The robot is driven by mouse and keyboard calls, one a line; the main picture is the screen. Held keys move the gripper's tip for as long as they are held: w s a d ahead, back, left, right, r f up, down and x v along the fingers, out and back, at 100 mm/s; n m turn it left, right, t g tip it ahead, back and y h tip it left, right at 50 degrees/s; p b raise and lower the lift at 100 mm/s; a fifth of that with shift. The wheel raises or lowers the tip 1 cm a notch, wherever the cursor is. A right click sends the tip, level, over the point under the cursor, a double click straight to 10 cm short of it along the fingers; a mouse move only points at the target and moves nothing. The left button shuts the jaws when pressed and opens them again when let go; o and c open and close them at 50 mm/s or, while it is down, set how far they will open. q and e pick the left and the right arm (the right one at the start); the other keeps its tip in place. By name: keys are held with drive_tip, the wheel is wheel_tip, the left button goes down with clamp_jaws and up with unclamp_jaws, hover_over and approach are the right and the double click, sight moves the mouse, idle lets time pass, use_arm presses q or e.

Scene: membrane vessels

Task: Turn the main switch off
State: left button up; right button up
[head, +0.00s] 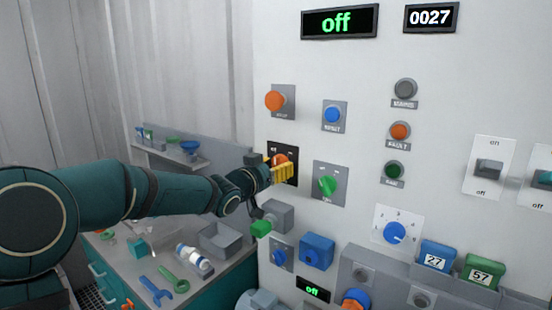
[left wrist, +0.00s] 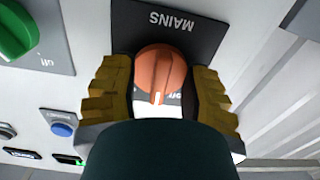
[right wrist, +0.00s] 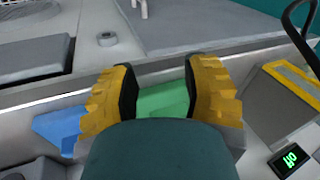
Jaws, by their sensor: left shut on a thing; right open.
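The main switch is an orange rotary knob (left wrist: 161,72) on a black plate marked MAINS (left wrist: 170,25), seen close up in the left wrist view. In the head view the knob (head: 281,159) is partly covered by my left gripper (head: 279,170). My left gripper's yellow fingers (left wrist: 159,95) are shut on the knob, one on each side. The knob's white mark points toward the bottom of the wrist view, next to partly hidden lettering. The display (head: 336,23) at the panel's top reads "off" in green. My right gripper (right wrist: 160,90) is open and empty.
Near the knob are a green rotary switch (head: 326,186), a blue button (head: 333,115) and an orange knob (head: 276,101). A blue 27 tag (head: 437,257) and a green 57 tag (head: 484,272) sit lower right. A bench with tools (head: 219,242) stands at left.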

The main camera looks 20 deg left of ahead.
use_arm(q)
drive_tip(key=n+p, duration=0.2)
drive_tip(key=n, duration=0.1)
drive_tip(key=shift+r+n, duration=0.1)
drive_tip(key=shift+n, duration=0.2)
drive_tip(key=shift+d+n+p, duration=0.1)
drive_tip(key=shift+n+p, duration=0.8)
drive_tip(key=shift+n, duration=0.9)
drive_tip(key=o, duration=0.9)
drive_tip(key=shift+c, duration=0.2)
drive_tip(key=o, duration=0.5)
drive_tip(key=shift+w+d, duration=0.1)
